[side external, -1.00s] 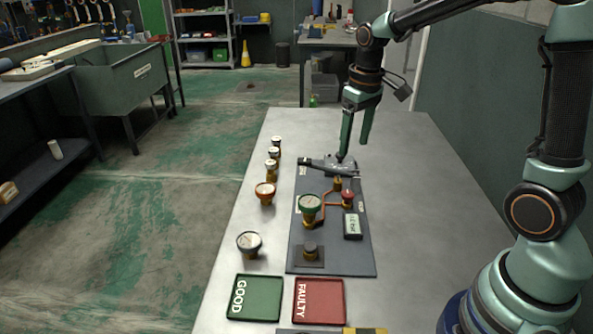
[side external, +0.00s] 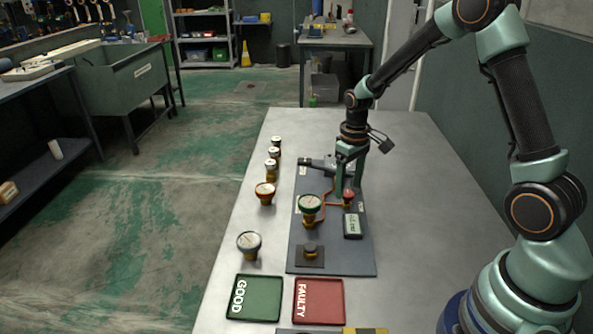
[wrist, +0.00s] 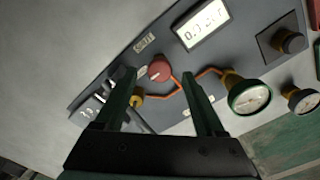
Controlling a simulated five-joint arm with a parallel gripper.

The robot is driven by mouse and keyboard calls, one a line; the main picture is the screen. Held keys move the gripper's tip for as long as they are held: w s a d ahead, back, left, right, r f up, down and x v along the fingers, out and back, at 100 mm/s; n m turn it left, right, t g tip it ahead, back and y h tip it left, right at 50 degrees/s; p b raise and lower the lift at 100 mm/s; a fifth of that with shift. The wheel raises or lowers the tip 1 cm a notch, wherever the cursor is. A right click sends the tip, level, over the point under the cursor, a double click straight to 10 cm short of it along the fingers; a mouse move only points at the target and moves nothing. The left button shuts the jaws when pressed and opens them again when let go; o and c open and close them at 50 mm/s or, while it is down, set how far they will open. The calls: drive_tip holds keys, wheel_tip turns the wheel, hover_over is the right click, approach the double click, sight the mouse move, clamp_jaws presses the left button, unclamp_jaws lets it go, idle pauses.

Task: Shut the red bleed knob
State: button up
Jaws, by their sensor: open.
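The red bleed knob (side external: 348,195) sits on the grey panel (side external: 340,262), at the right end of the orange pipe. In the wrist view the round red knob (wrist: 159,71) has a pale pointer line on top. My gripper (side external: 350,184) is open and points down just above the knob. In the wrist view the two green fingers of my gripper (wrist: 157,75) straddle the knob, one to each side. I see nothing held between them. I cannot tell how far the fingertips are above the knob.
A green-rimmed gauge (side external: 309,204) stands left of the knob, and a small display (side external: 353,225) lies in front. A dark valve bar (side external: 318,163) is close behind my gripper. Several loose gauges line the left. Green (side external: 254,315) and red (side external: 318,317) trays are in front.

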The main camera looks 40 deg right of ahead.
drive_tip(key=shift+f, duration=0.95)
clamp_jaws()
